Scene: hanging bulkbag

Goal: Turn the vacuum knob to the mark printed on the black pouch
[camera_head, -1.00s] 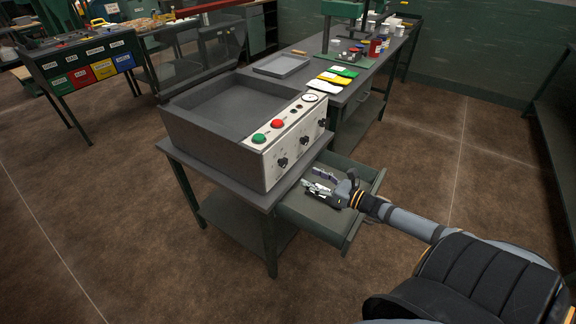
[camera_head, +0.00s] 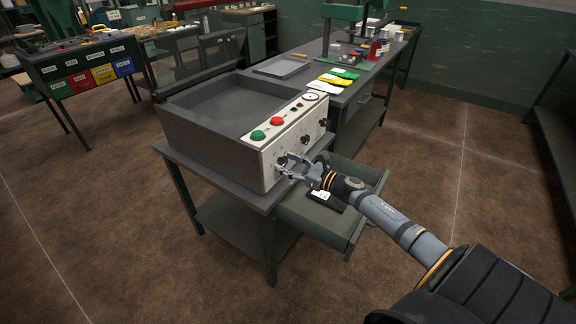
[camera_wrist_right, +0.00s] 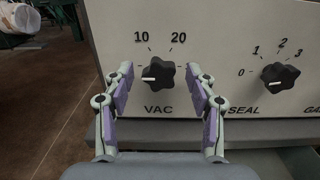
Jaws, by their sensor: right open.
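The vacuum knob (camera_wrist_right: 160,74) is black and lobed, above the letters VAC on the white panel. Its white pointer is turned left, slightly downward, with 10 and 20 printed above. My right gripper (camera_head: 283,166) is open in front of the machine panel (camera_head: 268,157). In the right wrist view, my right gripper (camera_wrist_right: 159,80) has one finger on each side of the knob, with gaps visible. A flat black item with a white label, seemingly the black pouch (camera_head: 336,204), lies in the open drawer below my wrist; its print is too small to read. My left gripper is not in view.
A SEAL knob (camera_wrist_right: 280,76) with 0 to 3 marks sits right of the vacuum knob. Green (camera_head: 258,135) and red (camera_head: 277,121) buttons and a gauge (camera_head: 311,96) are higher on the panel. The drawer (camera_head: 355,232) stands open below.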

